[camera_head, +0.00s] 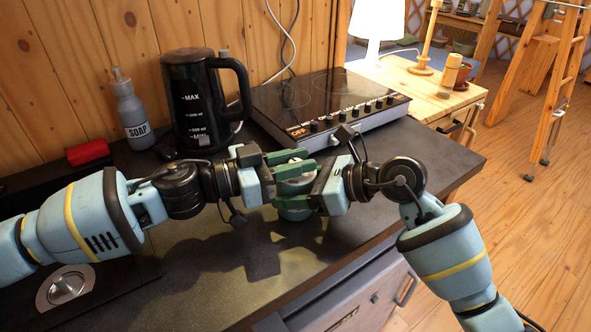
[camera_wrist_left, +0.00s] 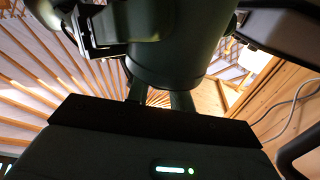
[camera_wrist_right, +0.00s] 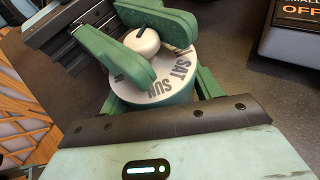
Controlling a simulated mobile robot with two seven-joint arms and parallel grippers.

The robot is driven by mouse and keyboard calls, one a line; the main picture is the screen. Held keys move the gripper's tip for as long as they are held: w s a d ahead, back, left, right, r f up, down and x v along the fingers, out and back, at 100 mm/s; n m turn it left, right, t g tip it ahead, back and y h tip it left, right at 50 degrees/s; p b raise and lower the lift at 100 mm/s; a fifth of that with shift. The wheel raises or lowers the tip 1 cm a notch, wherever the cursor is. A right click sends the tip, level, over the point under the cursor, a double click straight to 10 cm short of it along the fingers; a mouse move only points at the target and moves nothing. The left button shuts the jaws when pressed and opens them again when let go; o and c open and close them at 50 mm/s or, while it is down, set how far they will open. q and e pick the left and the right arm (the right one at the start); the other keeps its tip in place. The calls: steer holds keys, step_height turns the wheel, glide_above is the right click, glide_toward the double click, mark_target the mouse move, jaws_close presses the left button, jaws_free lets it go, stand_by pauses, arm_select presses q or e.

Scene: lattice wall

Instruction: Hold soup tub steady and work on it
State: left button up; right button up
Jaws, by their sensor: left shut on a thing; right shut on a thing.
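The soup tub (camera_head: 294,214) is green and upright at the worktop. Its pale top ring (camera_wrist_right: 180,77) carries day letters, with SAT and SUN readable in the right wrist view, and a round white knob (camera_wrist_right: 142,40) in the middle. My left gripper (camera_head: 300,165) is shut on the knob, one green finger on each side. My right gripper (camera_head: 293,202) sits lower and is shut on the tub's body, with its fingers (camera_wrist_right: 158,92) along the sides. In the left wrist view a dark round body (camera_wrist_left: 178,50) fills the top; its details are too dark to read.
A black kettle (camera_head: 195,110) and a grey soap bottle (camera_head: 132,112) stand behind my left arm. A red block (camera_head: 88,152) lies near the wall. A cooktop (camera_head: 325,105) is just behind the grippers. The dark worktop (camera_head: 215,290) is clear in front.

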arm_select(q)
steer(key=shift+r+m+g, duration=0.1)
steer(key=shift+m+g, duration=0.3)
steer(key=o, duration=0.4)
steer(key=shift+g+h, duration=0.3)
steer(key=o, duration=0.5)
steer(key=shift+o, duration=0.5)
steer(key=o, duration=0.4)
steer(key=shift+c, duration=0.2)
steer(key=shift+v, duration=3)
